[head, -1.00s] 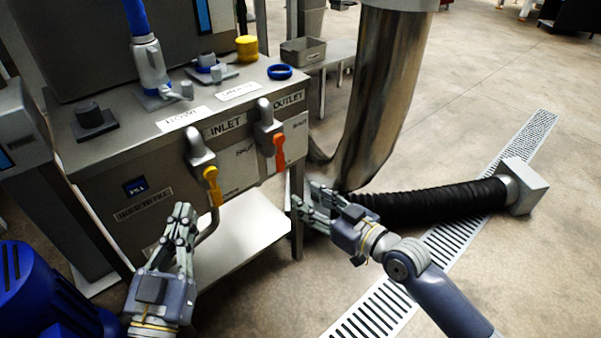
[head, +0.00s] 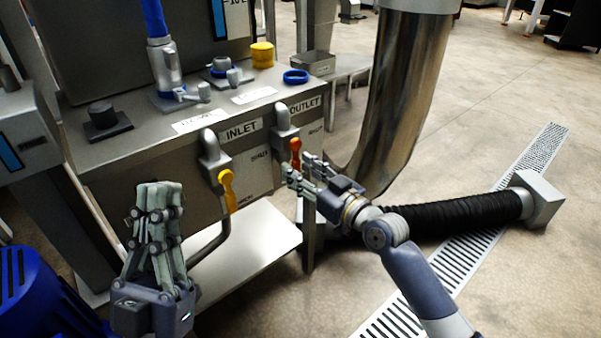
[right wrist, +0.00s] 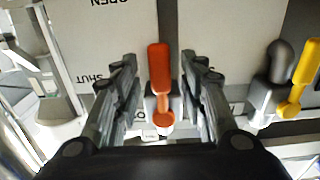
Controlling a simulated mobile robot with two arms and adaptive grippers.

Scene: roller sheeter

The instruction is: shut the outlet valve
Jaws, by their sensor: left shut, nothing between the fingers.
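The outlet valve's red-orange handle (head: 296,150) hangs down under the OUTLET label on the steel cabinet's front. In the right wrist view the handle (right wrist: 159,62) lies between the fingers of my right gripper (right wrist: 159,66), with a gap on both sides. That view is upside down: the handle points toward the OPEN marking, and SHUT is to one side. My right gripper (head: 299,166) is open at the handle; the fingers partly hide its lower end in the head view. My left gripper (head: 158,188) is shut and empty, left of the inlet valve.
The inlet valve's yellow handle (head: 228,190) hangs left of the outlet valve and shows in the wrist view (right wrist: 306,65). A white shelf (head: 245,250) is below. A large steel pipe (head: 400,90) and a black hose (head: 450,215) are at the right. A blue motor (head: 40,300) is at lower left.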

